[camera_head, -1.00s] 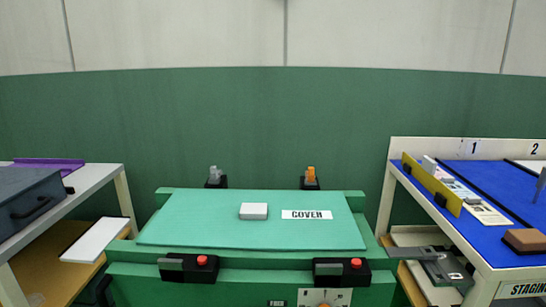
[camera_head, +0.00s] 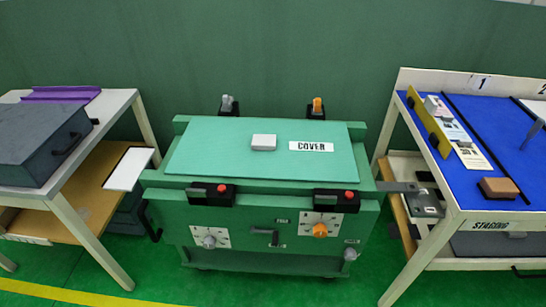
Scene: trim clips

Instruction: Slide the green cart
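The green cart (camera_head: 263,262) stands in the middle of the camera_head view, between two tables. Its top carries a lighter green panel labelled COVER (camera_head: 225,160) with a white block (camera_head: 263,142) on it. Black clips with red buttons sit at the front edge, one at left (camera_head: 211,194) and one at right (camera_head: 337,200). Two more clips stand at the back edge, one with a grey knob (camera_head: 228,104) and one with an orange knob (camera_head: 317,106). The front face has a grey dial (camera_head: 209,239), an orange-centred dial (camera_head: 321,228) and a small handle (camera_head: 264,235). Neither gripper shows.
A white table (camera_head: 120,103) at left holds a dark case (camera_head: 40,145) and a purple tray (camera_head: 62,94). A blue-topped staging table (camera_head: 500,140) stands close at right, with a brown block (camera_head: 499,187) on it. Green floor (camera_head: 200,290) is clear in front.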

